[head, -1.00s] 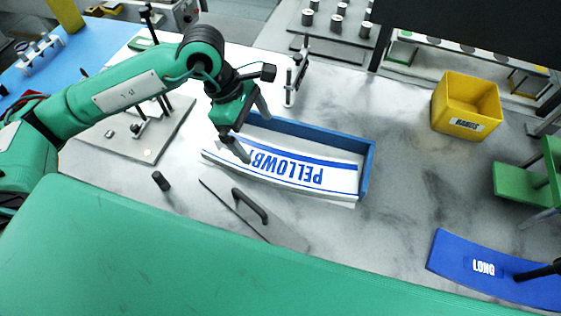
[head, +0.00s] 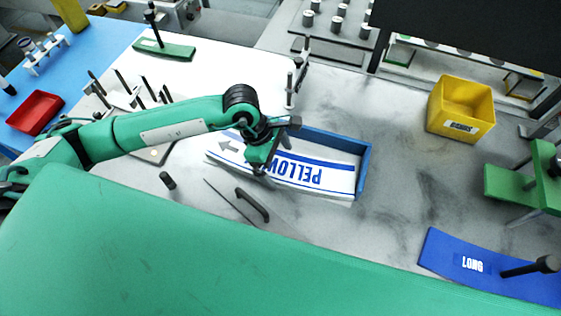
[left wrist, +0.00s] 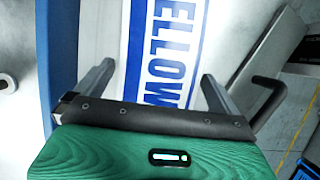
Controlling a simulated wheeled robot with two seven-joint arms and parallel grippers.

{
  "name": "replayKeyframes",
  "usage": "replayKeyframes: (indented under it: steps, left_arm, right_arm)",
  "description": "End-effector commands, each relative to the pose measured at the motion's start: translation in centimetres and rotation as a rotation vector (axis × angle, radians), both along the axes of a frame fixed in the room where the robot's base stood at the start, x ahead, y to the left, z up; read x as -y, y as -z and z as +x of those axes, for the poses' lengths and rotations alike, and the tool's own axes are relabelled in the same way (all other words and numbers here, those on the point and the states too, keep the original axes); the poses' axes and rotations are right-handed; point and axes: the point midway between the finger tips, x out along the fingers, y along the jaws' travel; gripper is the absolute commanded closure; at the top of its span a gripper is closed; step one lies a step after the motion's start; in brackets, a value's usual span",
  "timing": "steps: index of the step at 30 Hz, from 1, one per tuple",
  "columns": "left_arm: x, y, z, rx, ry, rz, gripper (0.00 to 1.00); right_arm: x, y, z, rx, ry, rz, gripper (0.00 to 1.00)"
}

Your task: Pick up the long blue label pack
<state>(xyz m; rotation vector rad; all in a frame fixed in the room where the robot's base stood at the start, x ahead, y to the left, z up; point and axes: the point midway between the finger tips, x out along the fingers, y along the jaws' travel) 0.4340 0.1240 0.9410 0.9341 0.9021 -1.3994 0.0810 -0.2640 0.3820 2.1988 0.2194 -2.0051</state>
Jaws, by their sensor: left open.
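The long label pack (head: 315,178) is a stack of white strips with blue stripes and large blue lettering, partly reading "PELLOW". It lies in and along an open blue tray (head: 366,165), its near edge reaching past the tray's open side. My left gripper (head: 265,168) is over the pack's middle-left part and hides some letters. In the left wrist view, the open fingers (left wrist: 156,88) stand on either side of the pack (left wrist: 168,40), with the blue tray wall (left wrist: 62,45) to the left. I cannot tell whether they touch it. My right gripper is not in view.
A flat plate with a black handle (head: 252,205) lies just in front of the pack, near a small black cylinder (head: 168,181). A blue plate marked "LONG" (head: 440,255) lies at lower right. A yellow bin (head: 460,105) stands at upper right. The counter between them is clear.

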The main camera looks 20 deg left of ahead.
Motion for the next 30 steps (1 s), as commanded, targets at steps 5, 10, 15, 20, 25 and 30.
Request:
replayKeyframes:
  steps: [5, 10, 15, 20, 25, 30]
  left_arm:
    - [0.0, 0.0, 0.0, 0.000, 0.000, 0.000, 0.12]
    - [0.0, 0.0, 0.0, 0.000, 0.000, 0.000, 0.45]
    - [0.0, -0.1, 0.1, 0.002, 0.000, -0.002, 0.61]
    - [-0.1, -0.2, 0.1, 0.002, -0.001, -0.001, 0.61]
    - [-0.8, -0.7, 0.2, 0.003, -0.002, -0.001, 0.61]
    - [-2.5, -1.8, 0.2, 0.004, -0.004, 0.002, 0.61]
  right_arm:
    - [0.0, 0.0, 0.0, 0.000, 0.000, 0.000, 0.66]
    - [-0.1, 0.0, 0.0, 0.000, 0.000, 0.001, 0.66]
    - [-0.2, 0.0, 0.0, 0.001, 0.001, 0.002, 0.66]
    - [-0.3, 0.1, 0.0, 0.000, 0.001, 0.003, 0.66]
    - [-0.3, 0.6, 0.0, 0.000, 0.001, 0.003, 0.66]
    - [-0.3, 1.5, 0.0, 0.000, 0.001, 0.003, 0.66]
